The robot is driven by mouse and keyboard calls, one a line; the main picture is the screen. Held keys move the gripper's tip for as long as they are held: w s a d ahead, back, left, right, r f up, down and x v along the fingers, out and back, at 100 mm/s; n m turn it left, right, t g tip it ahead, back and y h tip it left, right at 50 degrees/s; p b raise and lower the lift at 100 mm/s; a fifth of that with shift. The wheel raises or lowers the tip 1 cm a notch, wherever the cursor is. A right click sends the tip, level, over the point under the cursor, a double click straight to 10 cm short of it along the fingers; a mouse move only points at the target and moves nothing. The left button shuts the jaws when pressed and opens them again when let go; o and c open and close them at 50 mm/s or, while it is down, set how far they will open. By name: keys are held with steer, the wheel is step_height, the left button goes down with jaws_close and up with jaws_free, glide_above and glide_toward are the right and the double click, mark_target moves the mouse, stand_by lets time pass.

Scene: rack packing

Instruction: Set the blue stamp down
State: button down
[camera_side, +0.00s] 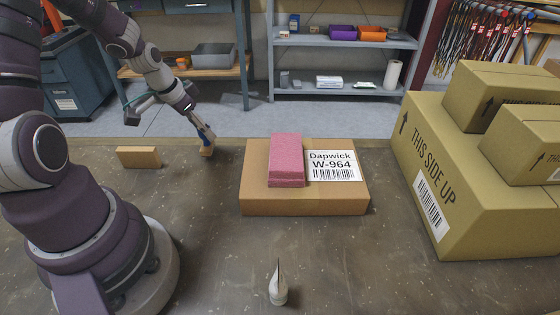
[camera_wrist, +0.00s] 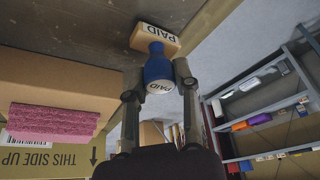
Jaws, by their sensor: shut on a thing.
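The blue stamp (camera_side: 205,136) has a blue handle and a wooden base marked PAID. In the side view it is tilted a little, low over the table near its back edge, left of the cardboard box. I cannot tell whether its base touches the table. My gripper (camera_side: 199,122) comes down from above left and is shut on the handle. In the wrist view the stamp (camera_wrist: 157,62) sits between the two fingers of my gripper (camera_wrist: 160,78), base pointing away.
A flat cardboard box (camera_side: 257,205) carries a pink block (camera_side: 287,160) and a Dapwick W-964 label. A small tan block (camera_side: 138,157) lies left of the stamp. A white pointed bottle (camera_side: 278,287) stands in front. Large cartons (camera_side: 440,165) fill the right. The table between is clear.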

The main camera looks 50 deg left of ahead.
steer(key=shift+f, duration=0.5)
steer(key=shift+f, duration=0.15)
steer(key=c, duration=0.8)
jaws_free()
